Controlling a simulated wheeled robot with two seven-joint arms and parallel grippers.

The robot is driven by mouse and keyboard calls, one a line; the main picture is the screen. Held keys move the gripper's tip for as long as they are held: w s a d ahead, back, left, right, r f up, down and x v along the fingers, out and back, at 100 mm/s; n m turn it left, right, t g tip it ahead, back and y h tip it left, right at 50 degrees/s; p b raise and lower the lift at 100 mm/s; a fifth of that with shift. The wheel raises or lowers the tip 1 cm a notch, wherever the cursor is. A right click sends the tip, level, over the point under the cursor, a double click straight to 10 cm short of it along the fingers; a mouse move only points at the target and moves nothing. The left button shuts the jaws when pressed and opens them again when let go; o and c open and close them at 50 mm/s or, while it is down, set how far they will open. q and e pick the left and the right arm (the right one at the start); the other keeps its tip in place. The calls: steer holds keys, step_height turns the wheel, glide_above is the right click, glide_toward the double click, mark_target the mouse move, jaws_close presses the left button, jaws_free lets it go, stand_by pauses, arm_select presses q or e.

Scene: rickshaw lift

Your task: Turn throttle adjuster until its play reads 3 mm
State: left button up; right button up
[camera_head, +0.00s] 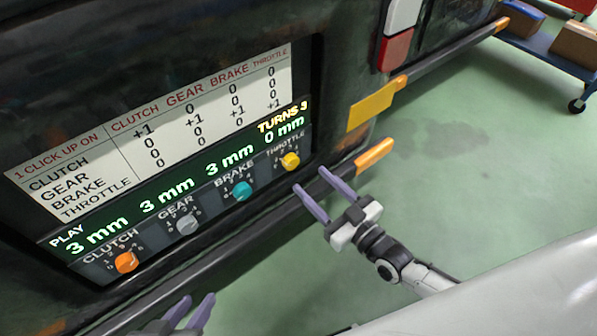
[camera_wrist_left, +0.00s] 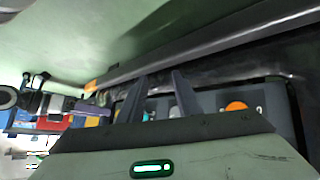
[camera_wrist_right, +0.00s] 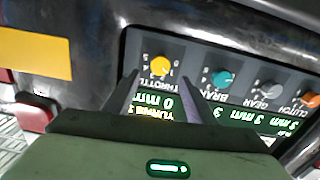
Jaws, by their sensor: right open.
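The yellow throttle adjuster (camera_head: 290,160) is the rightmost knob on the panel, and its play reads 0 mm. It also shows in the right wrist view (camera_wrist_right: 160,66), just beyond my fingers. "TURNS 3" stands above that reading. My right gripper (camera_head: 310,178) is open and empty, its fingertips just below and right of the yellow knob, apart from it. My left gripper (camera_head: 200,296) is open and empty at the bottom of the head view, below the panel. Clutch, gear and brake each read 3 mm.
The orange clutch knob (camera_head: 127,262), grey gear knob (camera_head: 187,224) and teal brake knob (camera_head: 241,191) sit left of the yellow one. A white chart (camera_head: 150,130) of click effects is above. A dark bar (camera_head: 210,262) runs below the panel.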

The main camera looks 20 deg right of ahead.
mark_target(293, 164)
steer(key=b+x, duration=0.1)
steer(key=x, duration=0.5)
steer(key=shift+w+a, duration=0.1)
steer(key=shift+w, duration=0.2)
steer(key=c, duration=1)
